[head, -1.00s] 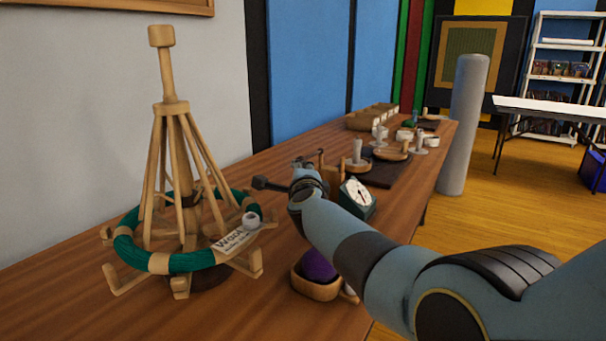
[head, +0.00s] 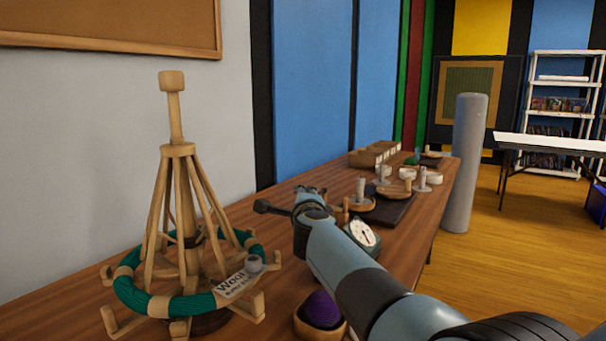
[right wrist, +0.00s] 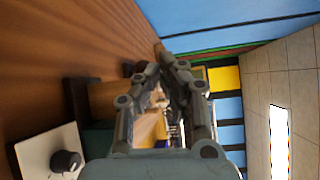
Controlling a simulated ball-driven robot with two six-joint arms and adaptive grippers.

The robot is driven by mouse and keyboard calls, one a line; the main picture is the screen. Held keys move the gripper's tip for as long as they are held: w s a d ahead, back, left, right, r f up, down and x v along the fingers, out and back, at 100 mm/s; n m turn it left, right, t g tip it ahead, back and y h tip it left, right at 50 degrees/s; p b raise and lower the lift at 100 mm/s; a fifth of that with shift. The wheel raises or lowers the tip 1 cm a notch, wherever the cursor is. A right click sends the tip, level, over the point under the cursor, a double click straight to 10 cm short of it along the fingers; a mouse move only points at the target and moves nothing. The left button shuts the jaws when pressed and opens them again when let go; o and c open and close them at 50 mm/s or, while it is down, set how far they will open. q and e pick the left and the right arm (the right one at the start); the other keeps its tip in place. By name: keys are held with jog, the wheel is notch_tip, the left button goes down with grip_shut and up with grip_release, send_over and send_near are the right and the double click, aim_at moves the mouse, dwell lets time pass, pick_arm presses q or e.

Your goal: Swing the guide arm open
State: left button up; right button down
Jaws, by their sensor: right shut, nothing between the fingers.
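My right gripper (head: 310,189) is shut and empty above the table, just behind the scale. It also shows in the right wrist view (right wrist: 166,70), its two fingers drawn together at the tips. A small wooden device (head: 342,217) stands beyond my wrist, mostly hidden by it. I cannot make out a guide arm clearly. In the right wrist view a wooden piece (right wrist: 160,51) shows close to the fingertips; I cannot tell whether they touch it. My left gripper is not in view.
A wooden swift (head: 177,150) with green yarn and a tag (head: 238,285) stands at left. A green scale with a white dial (head: 362,233) and a wooden bowl with a purple ball (head: 321,309) are close to my arm. Small stands (head: 422,178) and boxes (head: 366,158) lie farther back.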

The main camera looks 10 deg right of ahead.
notch_tip(320, 180, up, 6)
jog(key=shift+r, duration=0.25)
